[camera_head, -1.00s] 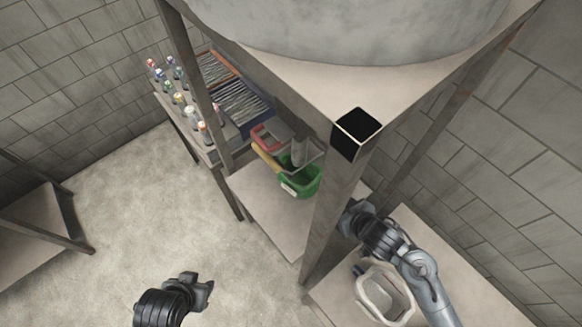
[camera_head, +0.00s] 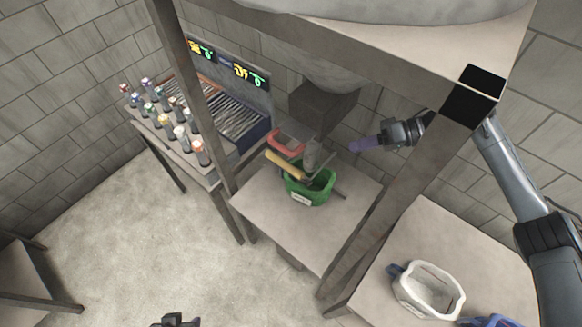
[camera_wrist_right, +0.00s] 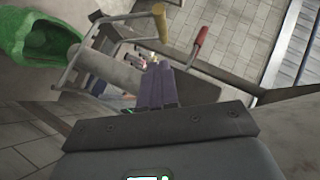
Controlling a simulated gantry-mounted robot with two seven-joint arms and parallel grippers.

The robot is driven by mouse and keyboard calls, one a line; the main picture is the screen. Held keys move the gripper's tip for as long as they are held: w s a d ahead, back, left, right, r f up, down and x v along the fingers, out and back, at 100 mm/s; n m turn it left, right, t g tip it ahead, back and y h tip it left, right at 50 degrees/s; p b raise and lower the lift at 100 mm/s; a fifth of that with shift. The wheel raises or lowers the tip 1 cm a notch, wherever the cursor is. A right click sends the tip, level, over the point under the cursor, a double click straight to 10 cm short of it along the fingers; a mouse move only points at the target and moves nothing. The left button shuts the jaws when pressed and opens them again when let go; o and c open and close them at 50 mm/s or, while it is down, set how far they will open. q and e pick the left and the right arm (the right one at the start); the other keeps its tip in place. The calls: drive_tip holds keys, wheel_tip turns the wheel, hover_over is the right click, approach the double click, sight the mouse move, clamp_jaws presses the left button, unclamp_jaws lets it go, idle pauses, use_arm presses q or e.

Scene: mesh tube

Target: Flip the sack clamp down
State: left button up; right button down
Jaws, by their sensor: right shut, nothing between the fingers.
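The sack clamp seems to be the metal frame under the hopper, with a red handle (camera_head: 285,144) and a yellow handle (camera_head: 285,165). Both handles also show in the right wrist view, the red one (camera_wrist_right: 201,41) right of the yellow one (camera_wrist_right: 159,16). My left gripper (camera_head: 178,321) is cut off at the bottom edge.
A green container (camera_head: 310,188) stands below the clamp and also shows in the right wrist view (camera_wrist_right: 35,40). A table post (camera_head: 400,195) stands in front of my right arm. A white container (camera_head: 428,292) is on the lower right table. Several bottles (camera_head: 165,118) stand at left.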

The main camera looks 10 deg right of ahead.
drive_tip(key=p, duration=0.3)
approach(291, 169)
drive_tip(key=a+f, duration=0.1)
drive_tip(key=a+f+p, duration=0.1)
drive_tip(key=shift+w+a+f, duration=0.3)
drive_tip(key=shift+a+f, duration=0.05)
drive_tip(key=shift+a, duration=0.05)
idle(0.4)
drive_tip(key=shift+s+f+p, duration=0.1)
drive_tip(key=shift+p, duration=0.25)
